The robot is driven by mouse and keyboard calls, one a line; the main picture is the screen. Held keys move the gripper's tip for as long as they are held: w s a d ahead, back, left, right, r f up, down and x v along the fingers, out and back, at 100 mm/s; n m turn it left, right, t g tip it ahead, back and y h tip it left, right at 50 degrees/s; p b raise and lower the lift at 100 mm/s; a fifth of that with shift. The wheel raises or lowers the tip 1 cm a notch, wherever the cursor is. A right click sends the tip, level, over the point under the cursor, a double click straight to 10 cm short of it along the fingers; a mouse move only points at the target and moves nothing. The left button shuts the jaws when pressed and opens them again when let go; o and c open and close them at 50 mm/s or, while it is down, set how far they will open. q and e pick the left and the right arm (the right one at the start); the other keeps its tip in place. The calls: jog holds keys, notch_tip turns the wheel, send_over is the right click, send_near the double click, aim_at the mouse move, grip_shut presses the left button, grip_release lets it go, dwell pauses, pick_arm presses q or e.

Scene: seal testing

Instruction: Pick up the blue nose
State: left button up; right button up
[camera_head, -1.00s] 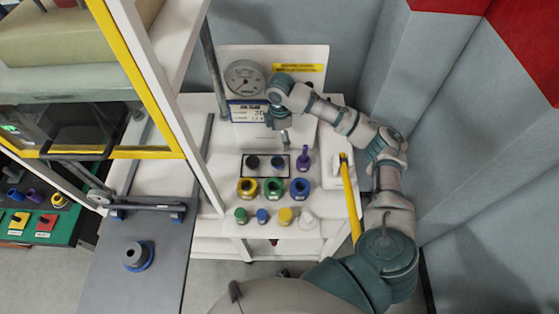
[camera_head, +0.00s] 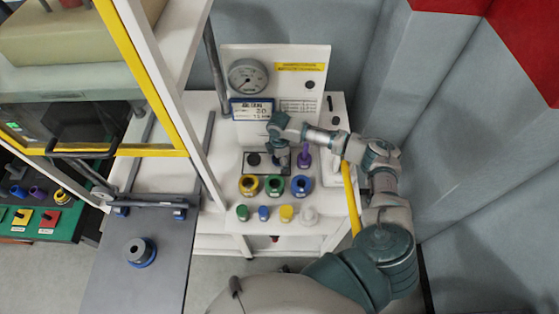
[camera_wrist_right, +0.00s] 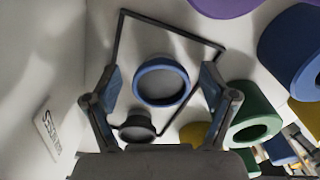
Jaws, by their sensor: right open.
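A blue-rimmed round piece (camera_wrist_right: 162,82), likely the blue nose, stands within a thin black outline on the white surface. In the right wrist view it lies between the two fingers of my right gripper (camera_wrist_right: 160,100), which is open with a gap on both sides. In the head view my right gripper (camera_head: 282,161) is over the right half of the black outline and hides most of this piece. A dark round piece (camera_head: 253,159) stands in the left half; it also shows in the wrist view (camera_wrist_right: 137,130). My left gripper is not in view.
In front stand yellow (camera_head: 249,186), green (camera_head: 274,186) and blue (camera_head: 301,186) rings, with several small cylinders nearer. A purple piece (camera_head: 304,155) stands close right of the gripper. A panel with a gauge (camera_head: 248,77) rises behind. A grey plate (camera_head: 120,285) lies left.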

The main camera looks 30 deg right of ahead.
jog(key=shift+a, duration=0.2)
jog(key=c, duration=1.4)
jog(key=shift+d, duration=0.15)
jog(key=shift+r, duration=0.15)
